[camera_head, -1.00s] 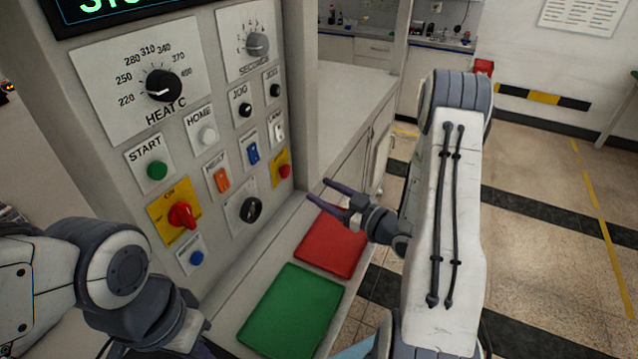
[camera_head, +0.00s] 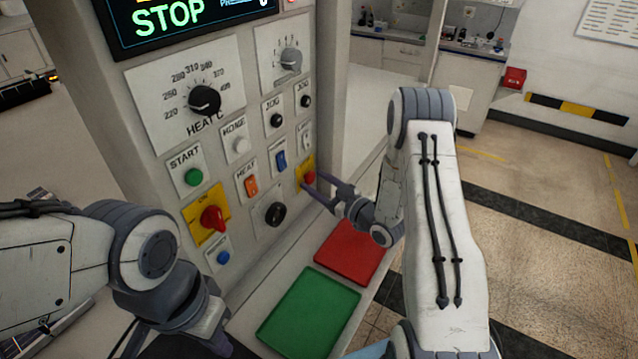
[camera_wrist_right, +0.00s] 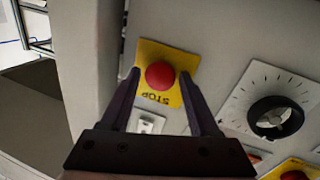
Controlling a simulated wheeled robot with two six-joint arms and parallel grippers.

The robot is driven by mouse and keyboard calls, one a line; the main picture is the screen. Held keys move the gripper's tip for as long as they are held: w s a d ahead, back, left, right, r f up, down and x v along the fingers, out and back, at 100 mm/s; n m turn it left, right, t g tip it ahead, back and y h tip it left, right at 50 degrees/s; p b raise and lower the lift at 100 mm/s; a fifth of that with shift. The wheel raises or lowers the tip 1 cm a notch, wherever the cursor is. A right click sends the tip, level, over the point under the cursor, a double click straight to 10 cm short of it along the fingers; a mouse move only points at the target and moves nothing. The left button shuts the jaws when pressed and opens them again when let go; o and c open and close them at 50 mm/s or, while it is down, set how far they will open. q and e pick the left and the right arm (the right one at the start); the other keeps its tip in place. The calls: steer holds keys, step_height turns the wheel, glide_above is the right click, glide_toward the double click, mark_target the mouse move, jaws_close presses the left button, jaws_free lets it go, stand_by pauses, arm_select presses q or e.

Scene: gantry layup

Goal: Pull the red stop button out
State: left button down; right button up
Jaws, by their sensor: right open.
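The red stop button (camera_head: 309,179) sits on a yellow plate at the right edge of the control panel in the head view. In the right wrist view the round red button (camera_wrist_right: 160,75) shows on its yellow STOP plate (camera_wrist_right: 150,101). My right gripper (camera_head: 313,188) is open, its two fingertips at the plate, one to each side of the button in the wrist view. I cannot tell whether the fingers touch it. My left gripper (camera_head: 172,352) is low at the left, partly cut off by the frame's bottom edge, and its jaws are unclear.
Near the stop button are a black rotary knob (camera_head: 275,213), a blue switch (camera_head: 281,159) and an orange switch (camera_head: 251,185). A red knob (camera_head: 212,219) is further left. A red mat (camera_head: 348,252) and a green mat (camera_head: 308,312) lie on the ledge below. The display (camera_head: 185,20) reads STOP.

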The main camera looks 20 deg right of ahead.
jaws_close()
steer(key=shift+s+d, duration=0.45)
steer(key=shift+s, duration=0.05)
steer(key=shift+o, duration=1.6)
jaws_free()
